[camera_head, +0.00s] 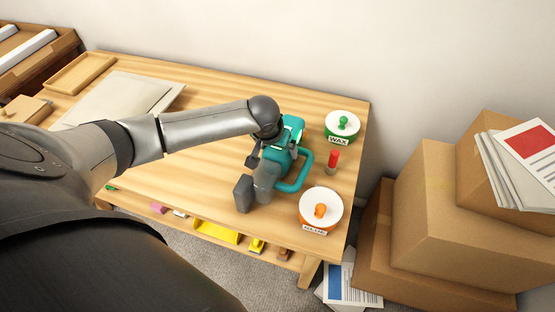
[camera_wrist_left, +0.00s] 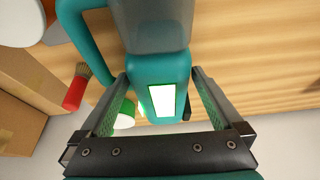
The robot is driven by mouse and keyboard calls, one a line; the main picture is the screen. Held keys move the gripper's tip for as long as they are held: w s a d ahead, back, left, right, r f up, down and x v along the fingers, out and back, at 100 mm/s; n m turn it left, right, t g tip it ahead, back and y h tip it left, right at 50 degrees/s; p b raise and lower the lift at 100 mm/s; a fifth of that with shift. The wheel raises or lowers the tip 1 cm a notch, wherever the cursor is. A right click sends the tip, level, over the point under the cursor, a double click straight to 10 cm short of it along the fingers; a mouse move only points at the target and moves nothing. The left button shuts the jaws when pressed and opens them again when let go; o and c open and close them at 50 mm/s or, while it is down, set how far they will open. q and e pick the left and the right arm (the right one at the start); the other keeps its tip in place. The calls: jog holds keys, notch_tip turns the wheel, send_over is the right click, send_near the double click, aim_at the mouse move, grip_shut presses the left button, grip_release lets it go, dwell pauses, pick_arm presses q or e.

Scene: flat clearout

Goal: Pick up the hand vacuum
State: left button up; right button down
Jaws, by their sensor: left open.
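The hand vacuum (camera_head: 266,176) is teal with a dark grey nozzle end and a looped teal handle. It lies on the right part of the wooden workbench (camera_head: 205,167). My left gripper (camera_head: 272,150) is over its rear end, jaws open. In the left wrist view the teal body of the vacuum (camera_wrist_left: 158,65), with a bright white panel, sits between the two fingers of the left gripper (camera_wrist_left: 158,76). A gap shows beside the left finger; contact on the right side is hard to tell. My right gripper is not in view.
A green WAX tin (camera_head: 342,125), a red-handled brush (camera_head: 333,161) and an orange GLUE tin (camera_head: 321,207) stand close on the vacuum's right. Cardboard boxes (camera_head: 450,220) are stacked beyond the bench's right edge. A wooden tray (camera_head: 98,62) and a grey board (camera_head: 120,98) lie at the left.

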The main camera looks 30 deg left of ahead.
pick_arm(q)
grip_shut()
jog(key=shift+w, duration=0.15)
dwell(0.9)
